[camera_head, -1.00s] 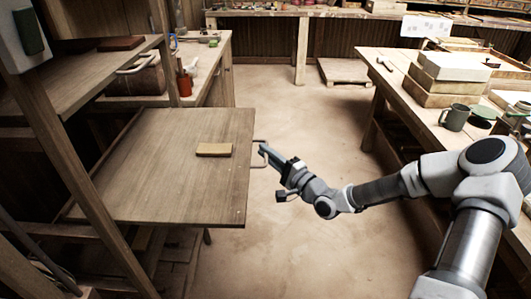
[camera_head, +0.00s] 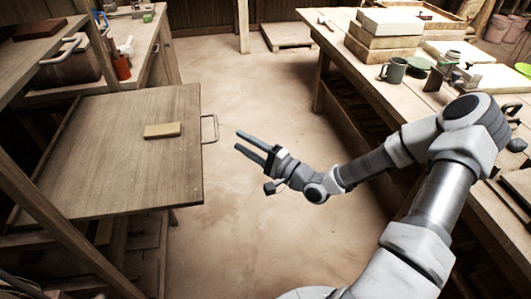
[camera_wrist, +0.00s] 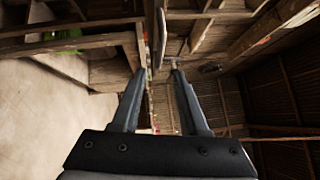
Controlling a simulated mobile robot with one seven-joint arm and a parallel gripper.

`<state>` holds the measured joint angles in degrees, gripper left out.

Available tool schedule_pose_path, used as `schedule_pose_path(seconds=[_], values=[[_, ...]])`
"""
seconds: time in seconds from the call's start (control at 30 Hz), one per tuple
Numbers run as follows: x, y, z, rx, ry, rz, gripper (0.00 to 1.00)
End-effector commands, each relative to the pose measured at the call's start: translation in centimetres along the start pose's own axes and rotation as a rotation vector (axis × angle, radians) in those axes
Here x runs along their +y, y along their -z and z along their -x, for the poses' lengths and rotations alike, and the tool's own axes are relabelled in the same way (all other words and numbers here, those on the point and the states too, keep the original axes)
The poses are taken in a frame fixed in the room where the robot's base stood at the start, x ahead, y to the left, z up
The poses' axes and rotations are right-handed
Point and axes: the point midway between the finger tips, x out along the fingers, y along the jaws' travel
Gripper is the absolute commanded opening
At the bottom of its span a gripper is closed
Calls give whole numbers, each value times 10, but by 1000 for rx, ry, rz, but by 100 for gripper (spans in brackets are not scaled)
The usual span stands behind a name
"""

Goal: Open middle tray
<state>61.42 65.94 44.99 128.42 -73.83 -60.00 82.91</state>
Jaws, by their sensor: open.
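The middle tray (camera_head: 120,185) is a wide wooden board pulled out of the rack at the left in the head view. Its metal loop handle (camera_head: 215,129) sticks out from the right edge. A small tan block (camera_head: 162,130) lies on top of it. My gripper (camera_head: 237,140) is open and empty, to the right of the handle, with a clear gap between fingertips and handle. In the wrist view, my gripper's two fingers (camera_wrist: 158,70) are spread. A thin upright edge, seemingly the tray, shows beyond them.
An upper shelf (camera_head: 38,50) with a reddish-brown block (camera_head: 40,28) is above the tray at the left. The floor (camera_head: 240,210) between is clear.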

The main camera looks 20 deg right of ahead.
Motion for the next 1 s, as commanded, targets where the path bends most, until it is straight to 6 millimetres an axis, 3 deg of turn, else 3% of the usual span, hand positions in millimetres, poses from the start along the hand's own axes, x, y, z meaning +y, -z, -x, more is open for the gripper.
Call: schedule_pose_path(seconds=[0.2,0.4,1.0], values=[[-1,0,48,3,-1,0,44],[0,0,70,1,-1,0,44],[0,0,74,-1,-5,3,44]])
